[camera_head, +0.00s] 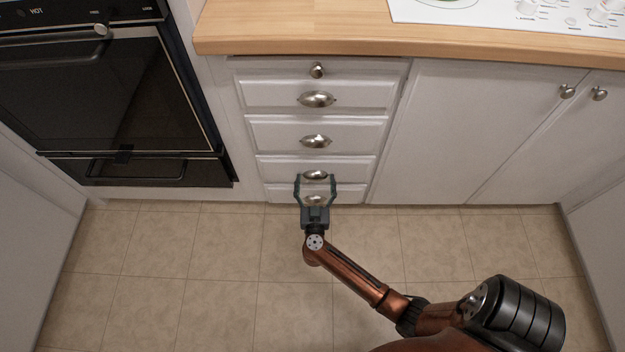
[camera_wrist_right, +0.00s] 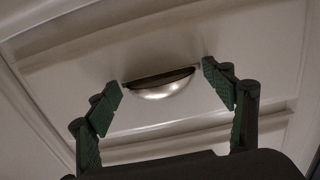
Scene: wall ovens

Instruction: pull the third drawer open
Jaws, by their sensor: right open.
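A stack of white drawers shows in the head view: a thin top one with a round knob (camera_head: 317,71), then several with metal cup handles. The third cup-handled drawer from the top (camera_head: 275,168) appears closed, its front in line with the others. My right gripper (camera_head: 316,178) is open and empty, with its fingers on either side of that drawer's cup handle (camera_head: 316,174). In the right wrist view, the cup handle (camera_wrist_right: 162,88) lies between the two open fingertips (camera_wrist_right: 161,91), with a gap on each side. My left gripper is out of view.
A black wall oven (camera_head: 110,95) stands to the left and white cupboard doors (camera_head: 470,135) to the right. A wooden worktop (camera_head: 300,30) overhangs the drawers. The tiled floor (camera_head: 200,260) in front of the drawers is clear except for my right arm.

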